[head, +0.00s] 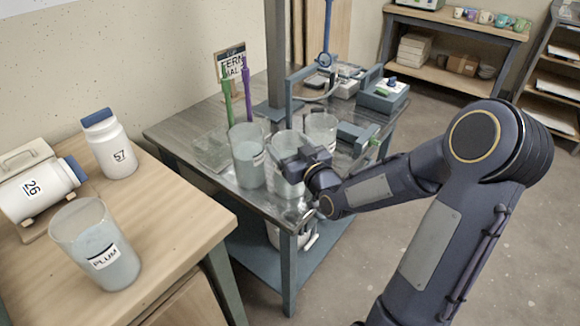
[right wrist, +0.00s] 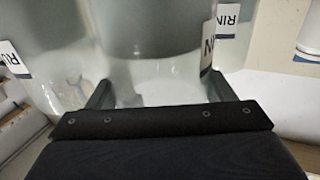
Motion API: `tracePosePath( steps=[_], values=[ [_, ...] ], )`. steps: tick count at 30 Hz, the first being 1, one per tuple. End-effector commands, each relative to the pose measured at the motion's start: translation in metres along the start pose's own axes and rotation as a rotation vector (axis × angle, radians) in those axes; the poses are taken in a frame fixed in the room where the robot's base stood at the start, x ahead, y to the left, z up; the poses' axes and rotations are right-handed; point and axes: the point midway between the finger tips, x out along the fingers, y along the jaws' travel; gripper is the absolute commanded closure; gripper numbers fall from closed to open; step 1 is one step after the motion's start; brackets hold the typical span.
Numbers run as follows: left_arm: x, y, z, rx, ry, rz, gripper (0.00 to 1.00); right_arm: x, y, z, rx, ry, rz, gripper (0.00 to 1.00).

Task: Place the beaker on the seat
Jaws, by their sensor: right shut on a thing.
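My right gripper (head: 304,162) is shut on the middle one of three clear beakers of pale contents on the metal table. This held beaker (head: 284,145) stands upright; whether it is lifted is unclear. In the right wrist view the fingers (right wrist: 162,95) reach along both sides of the held beaker (right wrist: 150,35), whose label is mostly cut off. Another beaker (head: 248,160) is close on its left and a third (head: 321,128) behind on its right. A beaker labelled PLUM (head: 97,250) stands on the wooden table. I cannot make out which thing is the seat. My left gripper is out of view.
The wooden table (head: 180,217) also holds jar 57 (head: 110,145) and jar 26 (head: 30,195), lying on its side. Green (head: 228,102) and purple (head: 246,90) upright tools, a post (head: 277,50) and grey devices (head: 383,95) crowd the metal table. Shelves stand behind.

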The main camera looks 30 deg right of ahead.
Motion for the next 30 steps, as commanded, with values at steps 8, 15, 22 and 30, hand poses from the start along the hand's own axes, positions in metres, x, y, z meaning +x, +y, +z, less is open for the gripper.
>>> tracePosePath(
  steps=[8, 15, 22, 30],
  values=[
    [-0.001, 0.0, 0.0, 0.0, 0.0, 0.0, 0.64, 0.001, 0.0, -0.004, -0.002, 0.006, 0.0, 0.96],
    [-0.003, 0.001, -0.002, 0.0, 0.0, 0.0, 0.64, 0.001, 0.0, -0.016, -0.003, 0.008, 0.0, 0.96],
    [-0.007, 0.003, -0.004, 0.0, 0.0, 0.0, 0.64, 0.0, 0.0, -0.037, -0.003, 0.01, 0.0, 0.96],
    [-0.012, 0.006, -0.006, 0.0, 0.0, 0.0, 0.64, -0.022, -0.005, -0.064, -0.004, 0.009, 0.0, 0.96]
  ],
)
